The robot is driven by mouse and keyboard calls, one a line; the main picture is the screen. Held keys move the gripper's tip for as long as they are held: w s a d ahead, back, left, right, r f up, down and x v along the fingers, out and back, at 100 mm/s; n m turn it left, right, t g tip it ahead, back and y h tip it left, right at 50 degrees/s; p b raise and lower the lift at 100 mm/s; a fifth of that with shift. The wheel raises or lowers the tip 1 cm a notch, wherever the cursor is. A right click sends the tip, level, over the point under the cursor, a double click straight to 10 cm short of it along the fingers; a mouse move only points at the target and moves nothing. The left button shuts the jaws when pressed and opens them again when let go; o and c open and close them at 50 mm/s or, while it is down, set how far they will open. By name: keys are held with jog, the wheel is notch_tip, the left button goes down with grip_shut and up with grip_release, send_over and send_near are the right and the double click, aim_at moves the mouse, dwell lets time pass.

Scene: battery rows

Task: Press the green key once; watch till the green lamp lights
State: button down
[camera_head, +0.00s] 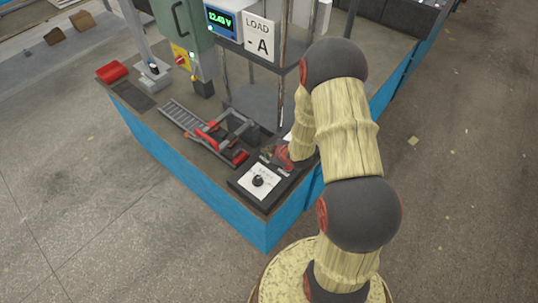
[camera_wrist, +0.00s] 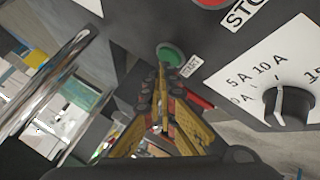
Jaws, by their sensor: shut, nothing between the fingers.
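The green key (camera_wrist: 174,54) is a round button on the dark panel in the wrist view, beside a small label that seems to read START. My gripper (camera_wrist: 162,72) is shut and empty, its fingertips right at the key's lower left edge and covering part of it. I cannot tell whether they touch or press it. In the head view my arm hides the key, and the gripper's fingertips cannot be made out.
A red STOP key (camera_wrist: 211,3) lies close by. A black dial knob (camera_head: 258,181) sits on a white ampere scale at the panel's near corner. A display (camera_head: 221,20) reads about 12.40 V. Metal posts (camera_wrist: 45,82) stand left of my gripper.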

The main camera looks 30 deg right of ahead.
jog(key=shift+f+b, duration=0.35)
jog(key=shift+f, duration=0.05)
dwell(0.7)
jog(key=shift+r, duration=0.15)
jog(key=shift+r+p, duration=0.5)
jog(key=shift+r, duration=0.2)
jog(key=shift+r+p, duration=1.75)
jog(key=shift+r, duration=0.8)
